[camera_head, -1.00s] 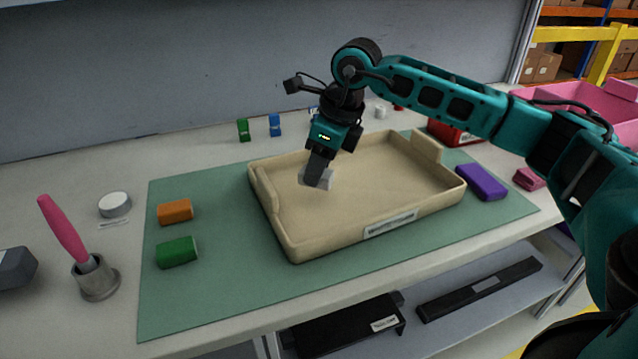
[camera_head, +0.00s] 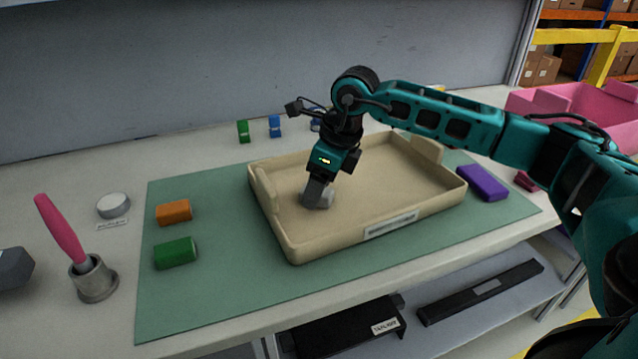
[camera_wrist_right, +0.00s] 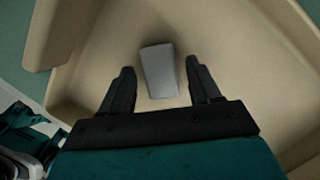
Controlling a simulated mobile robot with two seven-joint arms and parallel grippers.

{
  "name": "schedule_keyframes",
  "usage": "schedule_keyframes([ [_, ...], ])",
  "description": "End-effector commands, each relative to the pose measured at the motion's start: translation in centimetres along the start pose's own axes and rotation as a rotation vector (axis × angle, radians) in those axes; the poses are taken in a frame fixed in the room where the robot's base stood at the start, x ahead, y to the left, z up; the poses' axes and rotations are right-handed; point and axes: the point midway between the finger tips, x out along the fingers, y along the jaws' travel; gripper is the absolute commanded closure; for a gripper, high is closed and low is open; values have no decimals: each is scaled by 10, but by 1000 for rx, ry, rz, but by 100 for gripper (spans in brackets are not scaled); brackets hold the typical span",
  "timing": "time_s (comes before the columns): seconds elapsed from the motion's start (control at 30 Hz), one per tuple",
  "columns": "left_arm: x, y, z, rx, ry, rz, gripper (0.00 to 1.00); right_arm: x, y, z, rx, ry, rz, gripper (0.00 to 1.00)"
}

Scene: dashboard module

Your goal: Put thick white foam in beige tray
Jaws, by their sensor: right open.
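The beige tray (camera_head: 375,228) lies on the green mat in the middle of the table. The white foam block (camera_head: 326,198) is inside the tray, on or just above its floor. In the right wrist view the foam (camera_wrist_right: 158,70) looks grey and sits between the two fingers, with a gap on each side. My right gripper (camera_head: 317,203) reaches down into the tray over the foam; in its wrist view the gripper (camera_wrist_right: 160,88) is open. Its fingers partly hide the foam in the head view. My left gripper is not in view.
Orange (camera_head: 174,213) and green (camera_head: 176,252) blocks lie left of the tray, a purple block (camera_head: 484,183) to its right. A pink-handled tool stands in a metal cup (camera_head: 94,279) at the left. A white round disc (camera_head: 113,205) lies nearby. A pink bin (camera_head: 575,104) is at the right.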

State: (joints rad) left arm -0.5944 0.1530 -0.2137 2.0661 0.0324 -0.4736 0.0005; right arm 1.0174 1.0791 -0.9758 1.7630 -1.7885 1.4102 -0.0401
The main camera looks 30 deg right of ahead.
Motion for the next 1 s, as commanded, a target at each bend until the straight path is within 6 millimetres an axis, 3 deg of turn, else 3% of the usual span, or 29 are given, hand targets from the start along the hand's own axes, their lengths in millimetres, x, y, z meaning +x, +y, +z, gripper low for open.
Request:
schedule_keyframes([
  [0.27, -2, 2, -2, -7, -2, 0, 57, -9, 0, 2, 0, -1, -1, 38],
  [0.7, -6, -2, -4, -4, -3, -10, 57, -97, 0, 2, 0, -2, -2, 38],
  [1.0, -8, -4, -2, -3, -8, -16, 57, -123, 0, 1, 0, 0, -1, 38],
])
